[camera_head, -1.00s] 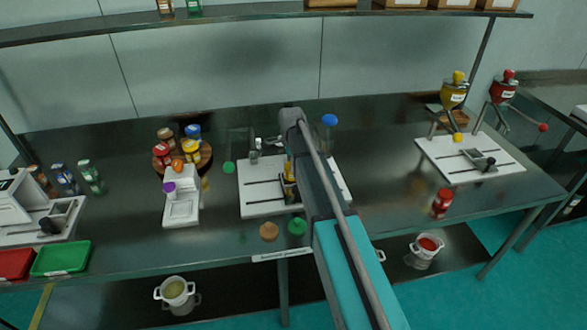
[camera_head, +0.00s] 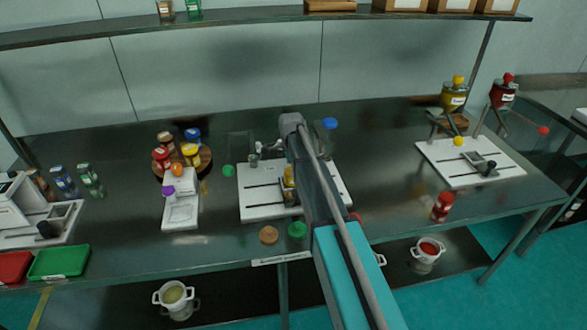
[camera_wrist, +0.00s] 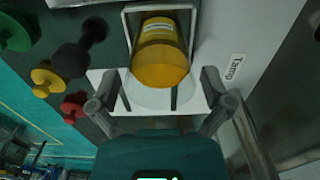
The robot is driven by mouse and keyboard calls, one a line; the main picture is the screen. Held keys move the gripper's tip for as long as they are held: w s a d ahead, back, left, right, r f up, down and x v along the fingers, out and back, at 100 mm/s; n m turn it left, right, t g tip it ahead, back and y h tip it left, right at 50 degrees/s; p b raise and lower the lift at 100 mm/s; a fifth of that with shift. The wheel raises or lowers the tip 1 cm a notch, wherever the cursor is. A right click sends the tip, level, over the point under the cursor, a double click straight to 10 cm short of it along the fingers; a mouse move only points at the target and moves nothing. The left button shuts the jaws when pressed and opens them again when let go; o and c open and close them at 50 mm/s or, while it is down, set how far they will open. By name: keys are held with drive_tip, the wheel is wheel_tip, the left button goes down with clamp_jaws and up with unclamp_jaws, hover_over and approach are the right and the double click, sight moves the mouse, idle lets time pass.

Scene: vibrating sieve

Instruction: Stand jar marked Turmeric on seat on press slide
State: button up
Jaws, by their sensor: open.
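A yellow jar (camera_wrist: 160,52) stands inside a white frame on the press slide in the wrist view. It has a pale label that is too small to read. In the head view the jar (camera_head: 289,184) is partly hidden by my arm, over the white press base (camera_head: 262,208). My gripper (camera_wrist: 161,82) is open, with one finger on each side of the jar's near end and a gap at both sides. The fingertips are hidden behind my arm in the head view.
A round wooden stand (camera_head: 203,166) with several jars is left of the press. A small white scale (camera_head: 181,212) is in front of it. A red jar (camera_head: 442,205) stands at right.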

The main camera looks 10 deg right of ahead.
drive_tip(key=shift+r, duration=0.1)
wheel_tip(320, 180, up, 12)
drive_tip(key=p, duration=1.2)
idle(0.3)
idle(0.6)
drive_tip(key=shift+s, duration=0.1)
drive_tip(key=s+n, duration=1.8)
drive_tip(key=s, duration=1.1)
drive_tip(key=shift+d, duration=0.35)
